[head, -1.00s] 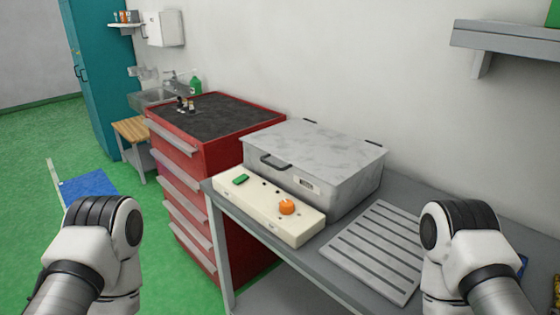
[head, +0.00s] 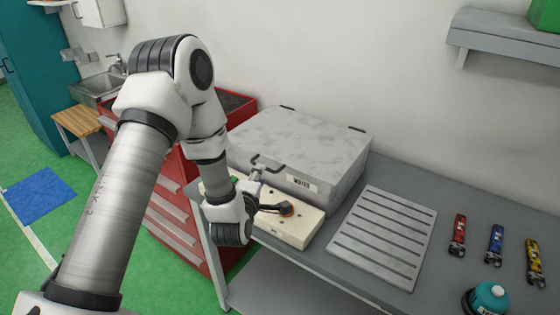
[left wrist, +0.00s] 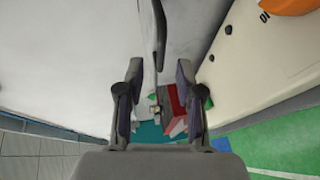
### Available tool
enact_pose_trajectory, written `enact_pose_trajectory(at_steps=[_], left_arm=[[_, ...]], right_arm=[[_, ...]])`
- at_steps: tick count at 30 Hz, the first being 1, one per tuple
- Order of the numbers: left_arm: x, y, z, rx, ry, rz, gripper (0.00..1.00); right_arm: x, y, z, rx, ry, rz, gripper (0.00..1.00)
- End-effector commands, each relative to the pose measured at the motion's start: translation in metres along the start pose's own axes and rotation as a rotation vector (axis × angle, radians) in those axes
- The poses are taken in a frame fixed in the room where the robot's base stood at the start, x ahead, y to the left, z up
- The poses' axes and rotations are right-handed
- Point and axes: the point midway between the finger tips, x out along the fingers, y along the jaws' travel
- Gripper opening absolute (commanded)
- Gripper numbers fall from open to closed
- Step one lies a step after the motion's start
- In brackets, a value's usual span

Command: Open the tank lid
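The tank (head: 300,165) is a grey box on the bench with a mottled grey lid (head: 300,135), which lies shut. Its dark handle (head: 277,169) is on the front edge and is partly hidden by my left gripper. My left gripper (head: 272,188) is in front of the tank, above the cream control panel. In the left wrist view, the fingers of my left gripper (left wrist: 157,72) are apart, with the thin grey handle (left wrist: 159,35) just ahead of the gap between them. I cannot tell whether it touches them. My right gripper is not in view.
The control panel (head: 290,231) is close below the gripper; its orange knob (head: 287,211) is mostly covered. A slatted plate (head: 385,235), several small tools and a teal-capped container (head: 488,297) lie to the right. A red cabinet (head: 170,205) stands left.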

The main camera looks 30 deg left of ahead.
Motion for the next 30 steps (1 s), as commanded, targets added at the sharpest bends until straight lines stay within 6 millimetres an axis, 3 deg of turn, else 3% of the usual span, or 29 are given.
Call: enact_pose_trajectory(at_steps=[9,17,18,21,30], left_arm=[[0.055,0.001,0.0,0.004,0.0,-0.001,0.36],[0.061,-0.001,0.0,0.004,-0.002,-0.003,0.36],[0.061,-0.001,0.001,0.004,-0.002,-0.003,0.33],[0.061,-0.001,0.001,0.004,-0.002,-0.003,0.0],[0.06,0.001,-0.001,0.004,-0.001,-0.003,0.0]], right_arm=[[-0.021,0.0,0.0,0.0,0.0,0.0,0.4],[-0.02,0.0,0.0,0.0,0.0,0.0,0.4],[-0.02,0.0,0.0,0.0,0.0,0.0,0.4],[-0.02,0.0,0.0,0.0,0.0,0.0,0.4],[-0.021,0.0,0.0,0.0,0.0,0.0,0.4]])
